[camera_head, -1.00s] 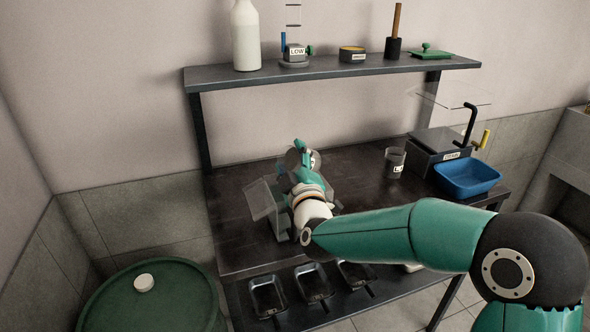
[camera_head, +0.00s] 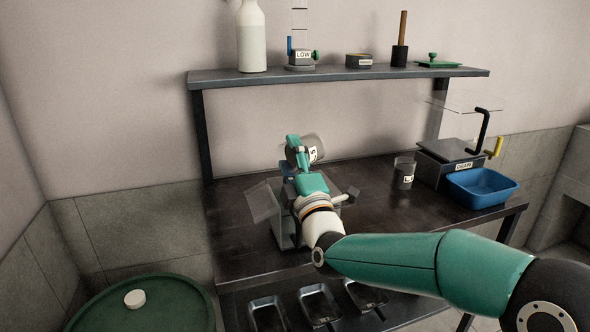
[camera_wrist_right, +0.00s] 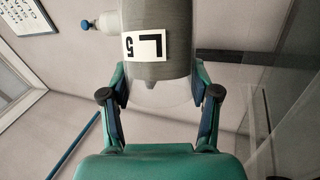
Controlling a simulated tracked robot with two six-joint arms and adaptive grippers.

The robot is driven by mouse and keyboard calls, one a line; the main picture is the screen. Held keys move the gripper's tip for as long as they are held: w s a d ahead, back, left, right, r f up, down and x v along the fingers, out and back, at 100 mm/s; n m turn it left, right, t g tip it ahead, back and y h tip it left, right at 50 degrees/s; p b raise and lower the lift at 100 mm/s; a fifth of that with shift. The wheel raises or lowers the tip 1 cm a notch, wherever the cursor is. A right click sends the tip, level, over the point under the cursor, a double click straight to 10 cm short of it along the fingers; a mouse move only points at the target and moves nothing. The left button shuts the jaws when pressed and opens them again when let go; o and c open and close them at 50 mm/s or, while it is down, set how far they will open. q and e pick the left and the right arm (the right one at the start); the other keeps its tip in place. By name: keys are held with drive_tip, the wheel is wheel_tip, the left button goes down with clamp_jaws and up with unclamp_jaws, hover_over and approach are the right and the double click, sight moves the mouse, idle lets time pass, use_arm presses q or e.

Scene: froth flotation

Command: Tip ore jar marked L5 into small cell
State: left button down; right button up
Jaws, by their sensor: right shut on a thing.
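My right gripper (camera_head: 300,160) is shut on a glass jar (camera_head: 315,148) of grey ore. The wrist view shows the jar (camera_wrist_right: 158,40) between both fingers of the gripper (camera_wrist_right: 160,92), with its label reading L5. The jar looks tilted over on its side in the head view, above a grey, partly clear cell (camera_head: 262,204) at the left of the bench. My wrist hides much of this cell. I cannot see ore falling. My left gripper is not in view.
A second jar (camera_head: 404,172) stands on the bench (camera_head: 235,238) to the right. A shelf (camera_head: 340,77) with a white bottle (camera_head: 251,38) runs above. Pans (camera_head: 318,303) lie below.

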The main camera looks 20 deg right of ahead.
drive_tip(key=shift+s+a+n+t+y+b, duration=0.1)
drive_tip(key=shift+a+n+t+y+b, duration=0.1)
drive_tip(key=shift+n+y+b, duration=0.55)
drive_tip(key=shift+s+a+n+t+y+b, duration=0.1)
drive_tip(key=shift+n+t+y+b, duration=0.15)
drive_tip(key=shift+n+b, duration=0.85)
drive_tip(key=shift+a+r+n+y+b, duration=0.15)
drive_tip(key=shift+r+n+y+b, duration=0.15)
drive_tip(key=shift+n+y+b, duration=0.5)
drive_tip(key=shift+n, duration=0.25)
drive_tip(key=shift+s, duration=0.15)
